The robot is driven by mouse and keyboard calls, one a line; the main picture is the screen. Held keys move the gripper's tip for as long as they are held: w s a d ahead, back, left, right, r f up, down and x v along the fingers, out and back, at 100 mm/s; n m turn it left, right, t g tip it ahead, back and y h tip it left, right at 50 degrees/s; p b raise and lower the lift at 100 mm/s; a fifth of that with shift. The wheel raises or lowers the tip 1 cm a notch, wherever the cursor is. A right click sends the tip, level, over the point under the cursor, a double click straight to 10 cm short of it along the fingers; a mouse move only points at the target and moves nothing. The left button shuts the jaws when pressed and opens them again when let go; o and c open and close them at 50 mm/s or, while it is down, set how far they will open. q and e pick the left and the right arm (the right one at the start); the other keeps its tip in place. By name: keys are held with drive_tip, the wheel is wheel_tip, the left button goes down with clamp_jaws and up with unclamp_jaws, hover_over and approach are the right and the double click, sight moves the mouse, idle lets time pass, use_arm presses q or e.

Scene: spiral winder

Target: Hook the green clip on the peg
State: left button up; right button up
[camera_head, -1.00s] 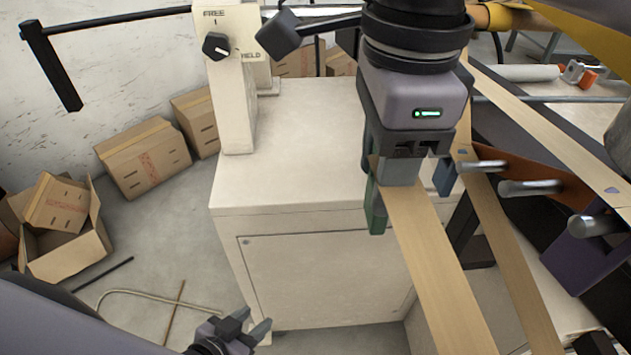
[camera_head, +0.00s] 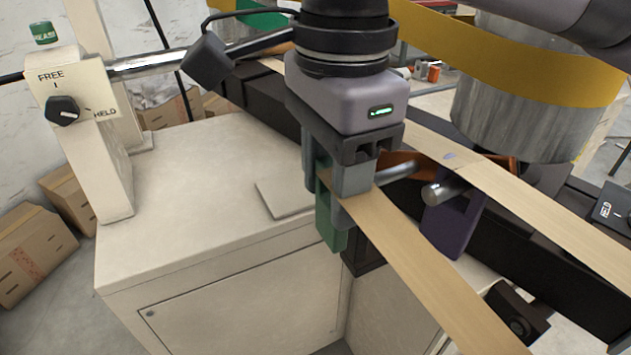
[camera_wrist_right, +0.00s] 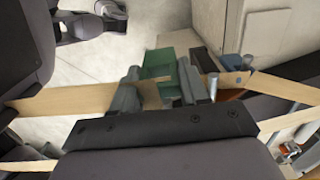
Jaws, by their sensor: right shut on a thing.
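My right gripper (camera_head: 345,190) is shut on the green clip (camera_head: 331,222), which hangs at its fingertips. A tan strip (camera_head: 420,270) runs from the clip toward the lower right. In the right wrist view, the green clip (camera_wrist_right: 186,78) sits between the fingers, on the strip. A metal peg (camera_head: 398,171) sticks out just right of the gripper; the clip is apart from it. Another peg (camera_head: 438,193) stands further right, by a purple clip (camera_head: 458,225). What looks like my left gripper (camera_wrist_right: 95,22) is at the top of the right wrist view, its jaws unclear.
A cream cabinet (camera_head: 190,220) with a knob post (camera_head: 95,140) stands at left. A metal drum with a yellow band (camera_head: 520,110) is at upper right. A dark beam (camera_head: 540,235) runs behind the pegs. Cardboard boxes (camera_head: 30,260) lie on the floor at far left.

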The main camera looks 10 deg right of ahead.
sight(398, 167)
drive_tip(key=shift+w+d+f, duration=0.1)
drive_tip(key=shift+w+d, duration=0.25)
drive_tip(key=shift+d, duration=0.6)
drive_tip(key=shift+w+d+f, duration=0.1)
drive_tip(key=shift+w+d, duration=0.25)
drive_tip(key=shift+d, duration=0.65)
drive_tip(key=shift+w+d, duration=0.35)
drive_tip(key=shift+d, duration=0.6)
drive_tip(key=shift+w+d+f+b, duration=0.2)
drive_tip(key=shift+d+f+b, duration=0.2)
drive_tip(key=shift+d+b, duration=0.15)
drive_tip(key=o, duration=1.1)
drive_tip(key=shift+o, duration=0.2)
